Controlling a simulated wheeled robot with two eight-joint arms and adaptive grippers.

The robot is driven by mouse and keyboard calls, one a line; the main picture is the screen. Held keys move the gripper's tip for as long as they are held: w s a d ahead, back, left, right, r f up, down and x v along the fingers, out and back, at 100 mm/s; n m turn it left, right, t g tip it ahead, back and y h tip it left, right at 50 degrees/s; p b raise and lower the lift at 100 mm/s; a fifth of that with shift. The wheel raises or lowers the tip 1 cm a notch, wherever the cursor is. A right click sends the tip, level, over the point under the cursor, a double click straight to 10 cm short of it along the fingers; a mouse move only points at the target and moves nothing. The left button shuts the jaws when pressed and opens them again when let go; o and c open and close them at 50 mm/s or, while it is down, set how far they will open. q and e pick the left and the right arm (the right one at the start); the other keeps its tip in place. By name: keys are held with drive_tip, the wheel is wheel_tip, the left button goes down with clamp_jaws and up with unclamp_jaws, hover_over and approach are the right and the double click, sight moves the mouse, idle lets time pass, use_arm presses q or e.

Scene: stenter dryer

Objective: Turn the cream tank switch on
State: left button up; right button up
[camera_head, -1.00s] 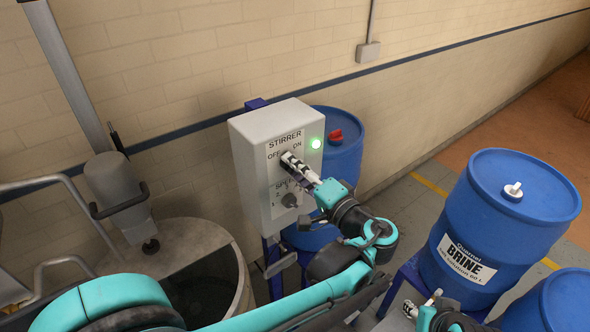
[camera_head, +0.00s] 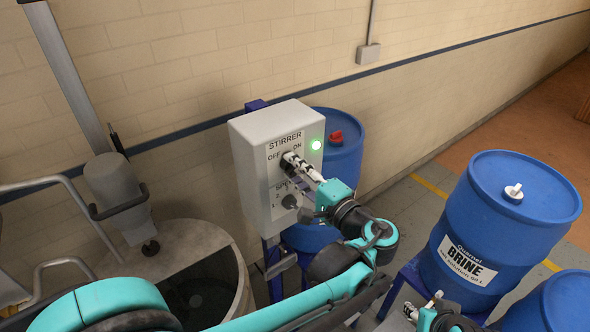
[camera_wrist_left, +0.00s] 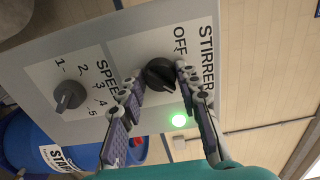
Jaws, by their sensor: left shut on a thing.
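The cream tank switch is a grey control box (camera_head: 250,165) labelled STIRRER, OFF and ON. Its upper black knob (camera_wrist_left: 160,75) shows in the left wrist view between my left fingertips (camera_wrist_left: 159,82). In the head view my left gripper (camera_head: 291,160) is shut on this knob and hides most of it. A green lamp (camera_head: 316,144) beside ON is lit; it also shows in the left wrist view (camera_wrist_left: 179,121). A lower SPEED knob (camera_head: 290,201) is clear of the fingers. My right gripper (camera_head: 423,303) is open and empty at the lower right.
A grey tank (camera_head: 205,238) with a stirrer motor (camera_head: 118,190) stands left of the box. A blue drum (camera_head: 340,170) stands behind the box. A blue BRINE drum (camera_head: 510,225) and another drum (camera_head: 560,305) stand at the right. A brick wall (camera_head: 250,60) runs behind.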

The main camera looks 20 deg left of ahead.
use_arm(q)
drive_tip(key=o, duration=1.2)
drive_tip(key=shift+w, duration=0.1)
drive_tip(key=shift+c, duration=0.2)
drive_tip(key=v, duration=1.2)
drive_tip(key=shift+a+f, duration=0.1)
drive_tip(key=s+a+f+n+g+h+b, duration=0.1)
drive_tip(key=a+f+g+h+b, duration=0.2)
drive_tip(key=a+f, duration=0.55)
drive_tip(key=s+a+f+g+h+b, duration=0.25)
drive_tip(key=a+f+b, duration=0.25)
drive_tip(key=f, duration=0.7)
drive_tip(key=s+f+n+t+h+b, duration=0.1)
drive_tip(key=s+f+n+h+b, duration=0.2)
drive_tip(key=f, duration=0.4)
drive_tip(key=s+d+f+n+h+b, duration=0.1)
drive_tip(key=s+f+n+h+b, duration=0.2)
drive_tip(key=f+h+b, duration=0.2)
drive_tip(key=shift+d+f+n+t+h, duration=0.3)
drive_tip(key=shift+f+n+t+h, duration=0.1)
drive_tip(key=shift+f, duration=0.55)
